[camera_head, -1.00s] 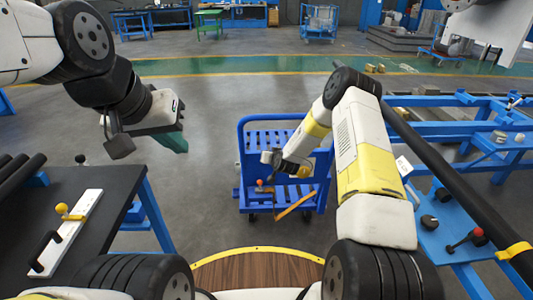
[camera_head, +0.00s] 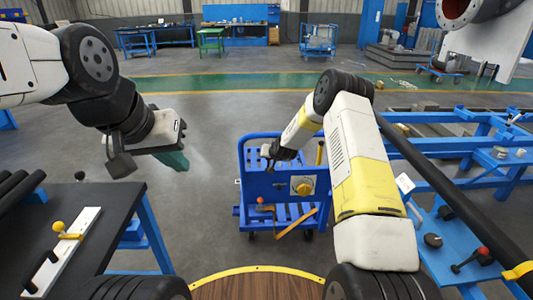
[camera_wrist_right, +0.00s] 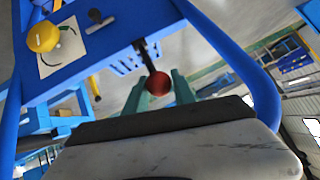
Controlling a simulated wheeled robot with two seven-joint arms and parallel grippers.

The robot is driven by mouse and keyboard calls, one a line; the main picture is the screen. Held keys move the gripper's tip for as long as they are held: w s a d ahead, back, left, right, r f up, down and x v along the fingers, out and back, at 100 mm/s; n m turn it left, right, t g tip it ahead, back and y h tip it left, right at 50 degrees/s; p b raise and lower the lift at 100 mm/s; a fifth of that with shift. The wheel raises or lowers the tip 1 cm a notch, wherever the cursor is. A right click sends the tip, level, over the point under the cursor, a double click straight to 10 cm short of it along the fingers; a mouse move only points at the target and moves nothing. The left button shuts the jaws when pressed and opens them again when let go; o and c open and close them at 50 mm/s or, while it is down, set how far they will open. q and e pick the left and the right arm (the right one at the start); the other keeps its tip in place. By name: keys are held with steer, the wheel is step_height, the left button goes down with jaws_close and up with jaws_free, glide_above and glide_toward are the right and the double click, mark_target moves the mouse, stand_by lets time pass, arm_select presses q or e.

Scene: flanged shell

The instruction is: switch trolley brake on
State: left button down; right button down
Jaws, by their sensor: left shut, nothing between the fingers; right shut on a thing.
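The blue trolley (camera_head: 277,187) stands on the floor in the middle of the head view. Its panel carries a yellow round knob (camera_head: 303,187) on a pale plate; it also shows in the right wrist view (camera_wrist_right: 43,37). In that view a red ball knob (camera_wrist_right: 159,86) on a black lever (camera_wrist_right: 148,53) sits between the green fingertips of my right gripper (camera_wrist_right: 159,90), which is shut on it. In the head view my right gripper's fingers are hidden near the trolley's top. My left gripper (camera_head: 176,160) is shut and empty, above the floor left of the trolley.
A dark table (camera_head: 80,195) with a white plate, yellow knob and black handle stands at the left. A blue frame (camera_head: 460,180) with a long black bar and a red-knobbed lever (camera_head: 484,252) is at the right. Open floor lies between the left table and trolley.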

steer(key=shift+w+r, duration=0.1)
steer(key=shift+w, duration=0.05)
stand_by(0.3)
steer(key=c, duration=1.1)
jaws_free()
steer(key=shift+v, duration=3.85)
